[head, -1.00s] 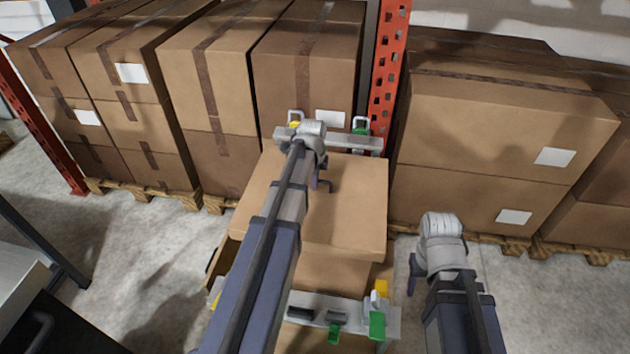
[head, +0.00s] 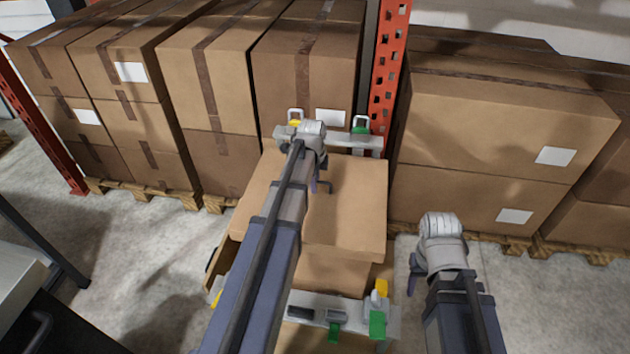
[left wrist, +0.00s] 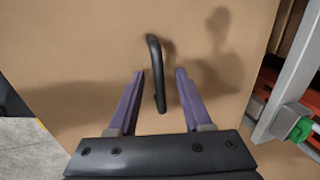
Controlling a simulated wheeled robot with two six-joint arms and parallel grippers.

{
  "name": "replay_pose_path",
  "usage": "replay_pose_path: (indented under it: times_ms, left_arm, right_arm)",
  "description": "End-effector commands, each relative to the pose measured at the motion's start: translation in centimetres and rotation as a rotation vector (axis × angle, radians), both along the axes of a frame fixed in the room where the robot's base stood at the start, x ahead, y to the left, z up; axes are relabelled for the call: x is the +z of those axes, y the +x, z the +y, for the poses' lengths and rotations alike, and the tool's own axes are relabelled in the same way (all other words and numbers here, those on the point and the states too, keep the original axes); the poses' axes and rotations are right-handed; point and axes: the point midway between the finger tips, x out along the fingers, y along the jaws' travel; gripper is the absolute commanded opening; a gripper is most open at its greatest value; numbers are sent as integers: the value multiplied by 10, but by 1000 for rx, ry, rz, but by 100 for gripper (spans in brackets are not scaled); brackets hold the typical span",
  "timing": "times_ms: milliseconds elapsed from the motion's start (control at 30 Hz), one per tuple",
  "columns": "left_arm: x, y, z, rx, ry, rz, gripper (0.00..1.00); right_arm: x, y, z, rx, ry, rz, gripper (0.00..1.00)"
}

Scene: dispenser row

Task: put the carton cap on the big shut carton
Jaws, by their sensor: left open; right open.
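The carton cap (head: 345,222) is a broad, flat brown lid with a black handle (head: 325,187) on top. It lies over the big shut carton (head: 335,272), overhanging its front; whether it is fully seated I cannot tell. My left gripper (head: 319,187) is over the cap, at the handle. In the left wrist view, my left gripper (left wrist: 160,72) is open, with the black handle (left wrist: 157,75) between its two purple fingers and a gap on each side. My right gripper (head: 413,278) is open and empty, right of the carton.
A grey frame with green and yellow clamps (head: 377,322) stands around the carton, with a rear bar (head: 350,141) behind it. Stacked cartons on pallets (head: 500,100) and a red rack post (head: 389,70) stand behind. Bare floor (head: 150,260) lies to the left.

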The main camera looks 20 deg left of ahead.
Motion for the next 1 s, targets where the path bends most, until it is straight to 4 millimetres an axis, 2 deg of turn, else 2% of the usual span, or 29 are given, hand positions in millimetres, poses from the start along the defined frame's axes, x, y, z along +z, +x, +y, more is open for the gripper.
replay_pose_path:
  times_ms: [367,567,800,1000]
  left_arm:
    - [8,-1,0,0,0,0,49]
    - [28,-5,-1,0,0,0,49]
    - [62,-11,-3,0,0,0,49]
    - [77,-15,-4,0,0,0,49]
  right_arm:
    - [8,0,0,0,0,0,50]
    - [28,0,0,0,0,0,50]
    - [62,0,0,-1,0,0,50]
    - [77,0,0,-1,0,0,50]
